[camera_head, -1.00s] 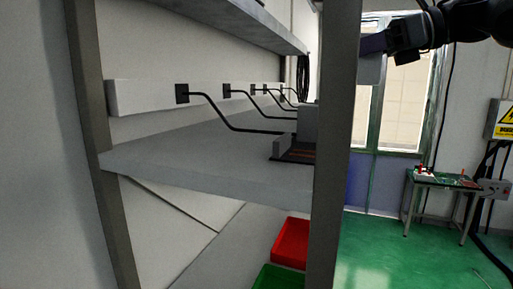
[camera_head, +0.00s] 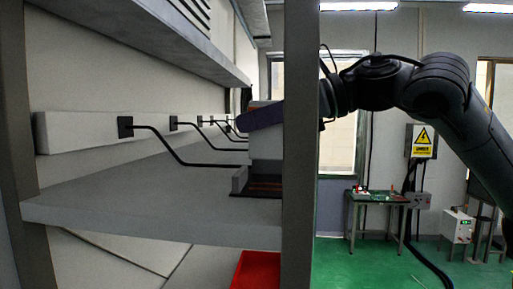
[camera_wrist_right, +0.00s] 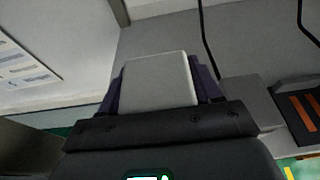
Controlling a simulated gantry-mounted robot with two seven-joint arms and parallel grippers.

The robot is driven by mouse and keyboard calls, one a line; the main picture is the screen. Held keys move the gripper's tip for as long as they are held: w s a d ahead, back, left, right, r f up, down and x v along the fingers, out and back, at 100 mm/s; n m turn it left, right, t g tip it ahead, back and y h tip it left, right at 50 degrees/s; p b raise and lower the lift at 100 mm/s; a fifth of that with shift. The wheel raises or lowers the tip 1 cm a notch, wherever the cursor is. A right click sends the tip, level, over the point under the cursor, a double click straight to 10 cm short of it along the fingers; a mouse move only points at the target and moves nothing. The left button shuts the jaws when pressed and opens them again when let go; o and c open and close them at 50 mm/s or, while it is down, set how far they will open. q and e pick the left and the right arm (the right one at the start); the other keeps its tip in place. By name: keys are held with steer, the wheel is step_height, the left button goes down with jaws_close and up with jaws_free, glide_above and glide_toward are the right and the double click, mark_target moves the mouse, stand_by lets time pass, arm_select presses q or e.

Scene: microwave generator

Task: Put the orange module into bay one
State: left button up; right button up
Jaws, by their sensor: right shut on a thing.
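In the right wrist view a module, a box with a plain light grey face (camera_wrist_right: 158,82), sits between the dark purple fingers of my right gripper (camera_wrist_right: 162,95), which is shut on it. No orange shows on its visible face. In the head view the right gripper (camera_head: 260,117) is above the shelf, partly hidden behind the post. A grey block shows under it; I cannot tell how much of that is the module. A dark bay with orange-brown strips (camera_head: 262,188) lies on the shelf below; it also shows right of the module in the wrist view (camera_wrist_right: 306,112). My left gripper is not in view.
A grey post (camera_head: 300,150) stands in front of the bay. The shelf (camera_head: 130,195) is clear to the left, with black cables (camera_head: 180,157) running over it from a wall rail. An upper shelf (camera_head: 200,45) overhangs. A red bin (camera_head: 257,270) is below.

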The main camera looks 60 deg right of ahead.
mark_target(256, 148)
steer(key=shift+a+f, duration=0.2)
steer(key=shift+a, duration=0.2)
steer(key=shift+f, duration=1.95)
steer(key=shift+f, duration=0.15)
steer(key=shift+f, duration=0.15)
steer(key=o, duration=1.2)
steer(key=shift+r, duration=0.2)
